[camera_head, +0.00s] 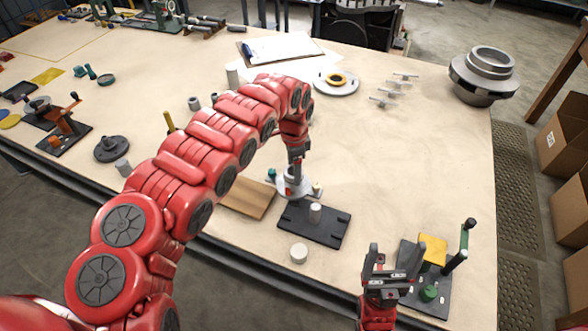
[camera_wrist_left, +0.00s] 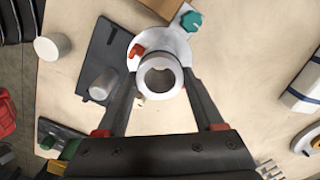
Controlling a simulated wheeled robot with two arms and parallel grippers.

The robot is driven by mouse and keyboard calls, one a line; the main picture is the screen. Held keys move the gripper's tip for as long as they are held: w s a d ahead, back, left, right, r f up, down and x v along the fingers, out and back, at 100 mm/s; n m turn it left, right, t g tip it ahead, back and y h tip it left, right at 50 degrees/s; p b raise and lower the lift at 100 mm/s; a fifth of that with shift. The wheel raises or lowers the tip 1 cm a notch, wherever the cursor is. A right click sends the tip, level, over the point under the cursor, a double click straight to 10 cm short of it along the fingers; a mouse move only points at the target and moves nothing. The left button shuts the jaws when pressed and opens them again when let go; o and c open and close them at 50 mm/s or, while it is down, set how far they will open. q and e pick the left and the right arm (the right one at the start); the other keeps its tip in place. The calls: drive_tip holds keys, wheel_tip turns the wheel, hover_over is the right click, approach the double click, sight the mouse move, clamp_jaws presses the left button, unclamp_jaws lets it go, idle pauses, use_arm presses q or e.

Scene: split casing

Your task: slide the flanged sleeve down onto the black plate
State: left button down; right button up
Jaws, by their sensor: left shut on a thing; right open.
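The white flanged sleeve (camera_wrist_left: 160,55) shows its round bore and flat flange in the left wrist view, with a small red piece at the flange. My left gripper (camera_wrist_left: 160,88) is shut on the sleeve's tube. In the head view the flange (camera_head: 283,188) is just behind the black plate (camera_head: 328,233), offset from it; its height is hard to tell. The plate lies flat with a pale upright post (camera_head: 315,212), which also shows in the left wrist view (camera_wrist_left: 103,83), left of the sleeve. My right gripper (camera_head: 385,268) is open and empty, right of the plate.
A wooden board (camera_head: 250,200) lies left of the plate and a white round piece (camera_head: 299,253) in front. A dark fixture with a yellow block (camera_head: 432,250) and green knob stands near my right gripper. A teal knob (camera_wrist_left: 188,20) is close to the flange. The table centre-right is clear.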

use_arm(q)
wheel_tip(320, 180, up, 6)
drive_tip(key=p, duration=0.2)
drive_tip(key=shift+f+p, duration=0.1)
drive_tip(key=shift+p, duration=0.2)
